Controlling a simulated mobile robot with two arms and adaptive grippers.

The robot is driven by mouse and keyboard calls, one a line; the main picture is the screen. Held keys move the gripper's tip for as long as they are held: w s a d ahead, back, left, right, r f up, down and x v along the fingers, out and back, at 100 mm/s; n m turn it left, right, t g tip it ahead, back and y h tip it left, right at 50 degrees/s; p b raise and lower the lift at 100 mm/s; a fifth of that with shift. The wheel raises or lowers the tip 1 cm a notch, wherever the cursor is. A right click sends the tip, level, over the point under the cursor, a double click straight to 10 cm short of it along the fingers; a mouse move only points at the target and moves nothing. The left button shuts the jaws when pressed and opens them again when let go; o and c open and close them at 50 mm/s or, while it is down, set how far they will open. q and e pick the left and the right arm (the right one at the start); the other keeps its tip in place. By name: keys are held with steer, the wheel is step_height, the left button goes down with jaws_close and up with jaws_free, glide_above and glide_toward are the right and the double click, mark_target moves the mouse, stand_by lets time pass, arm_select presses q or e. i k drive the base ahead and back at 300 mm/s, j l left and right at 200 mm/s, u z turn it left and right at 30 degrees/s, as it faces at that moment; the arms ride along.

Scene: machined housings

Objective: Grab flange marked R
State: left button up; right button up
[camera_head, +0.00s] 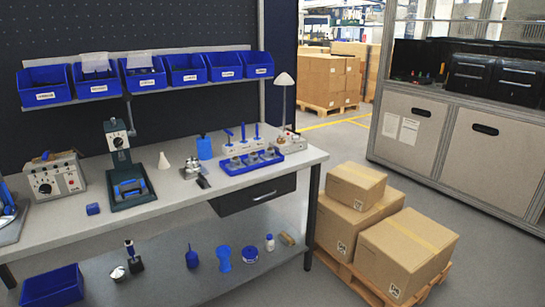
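A blue tray (262,168) on the workbench, right of its middle, holds several small grey metal parts (252,158). They are too small for me to read any letter, so I cannot tell which, if any, is a flange marked R. Small metal parts (192,165) also lie on the bench left of the tray. Neither of my grippers shows in the head view.
The workbench (165,211) also carries a lever press (119,150), a grey control box (55,178) and a blue bottle (204,148). Blue bins (44,88) hang above. Cardboard boxes (407,251) stand on a pallet to the right. The bench's front strip is mostly clear.

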mark_target(268, 155)
steer(key=i+l+u, duration=0.3)
steer(key=i+l, duration=1.15)
steer(key=l, duration=0.15)
